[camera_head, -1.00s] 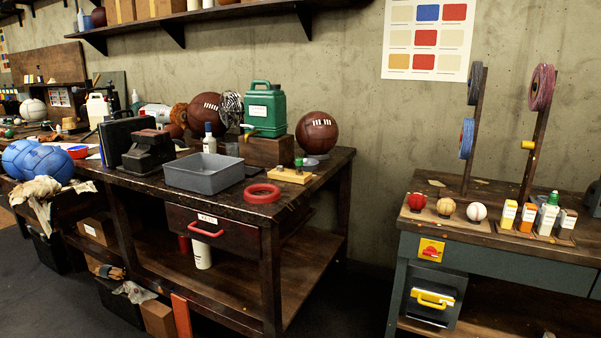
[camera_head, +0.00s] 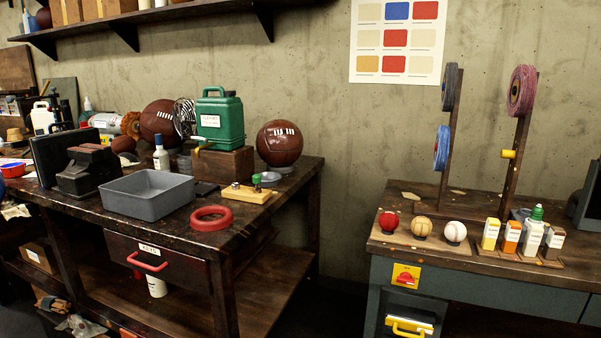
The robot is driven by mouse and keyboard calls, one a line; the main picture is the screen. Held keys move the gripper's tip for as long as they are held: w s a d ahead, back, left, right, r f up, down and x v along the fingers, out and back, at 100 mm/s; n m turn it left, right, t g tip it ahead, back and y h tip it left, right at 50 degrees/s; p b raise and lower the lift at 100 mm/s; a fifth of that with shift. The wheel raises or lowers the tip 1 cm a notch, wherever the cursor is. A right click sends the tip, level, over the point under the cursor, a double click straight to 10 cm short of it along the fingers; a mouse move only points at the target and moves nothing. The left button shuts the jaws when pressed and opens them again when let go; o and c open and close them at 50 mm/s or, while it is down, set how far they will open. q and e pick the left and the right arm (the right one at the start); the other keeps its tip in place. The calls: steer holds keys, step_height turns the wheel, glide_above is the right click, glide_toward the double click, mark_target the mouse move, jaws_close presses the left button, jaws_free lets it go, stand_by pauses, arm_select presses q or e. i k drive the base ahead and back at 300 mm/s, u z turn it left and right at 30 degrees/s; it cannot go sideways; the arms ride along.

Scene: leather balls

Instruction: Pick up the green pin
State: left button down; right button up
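A small green pin (camera_head: 257,181) stands upright on a light wooden block (camera_head: 246,196) on the dark workbench (camera_head: 262,222), near its right end. A second small peg (camera_head: 235,185) sits at the left of the same block; its colour is hard to tell. Neither of my grippers is in view.
A grey bin (camera_head: 148,195) and a red ring (camera_head: 211,218) lie left of the block. A green canister (camera_head: 219,120) on a wood box (camera_head: 222,163) and a brown ball (camera_head: 279,143) stand behind. A second bench (camera_head: 480,262) is at right, with floor between the benches.

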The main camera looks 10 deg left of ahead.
mark_target(257, 178)
steer(key=u, duration=0.25)
steer(key=i, duration=0.9)
steer(key=u, duration=0.6)
